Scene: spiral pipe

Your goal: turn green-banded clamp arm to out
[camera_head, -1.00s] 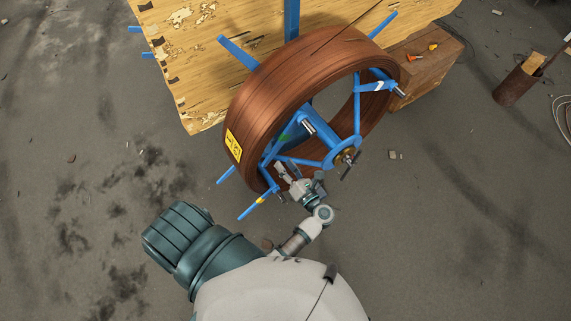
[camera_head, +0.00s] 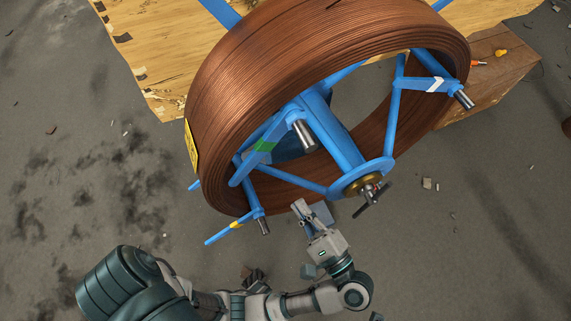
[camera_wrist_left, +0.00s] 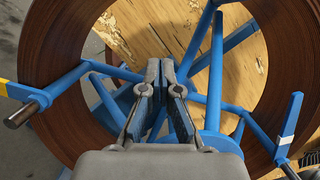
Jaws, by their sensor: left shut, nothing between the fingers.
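The green-banded clamp arm (camera_head: 265,147) is a blue bar on the near face of the copper pipe coil (camera_head: 330,50). It slants up to the right and ends at a grey metal pin (camera_head: 304,136). My left gripper (camera_head: 301,204) is shut and empty, in front of the reel's lower edge, below and apart from the green band. In the left wrist view, its fingertips (camera_wrist_left: 160,64) are together in front of the blue spokes. The green band cannot be made out there. My right gripper is not in view.
The yellow-banded arm (camera_head: 236,225) is left of my gripper. The hub with its handle (camera_head: 370,191) is to the right. The white-banded arm (camera_head: 437,84) is at upper right. A wooden board (camera_head: 150,60) and box (camera_head: 480,85) stand behind.

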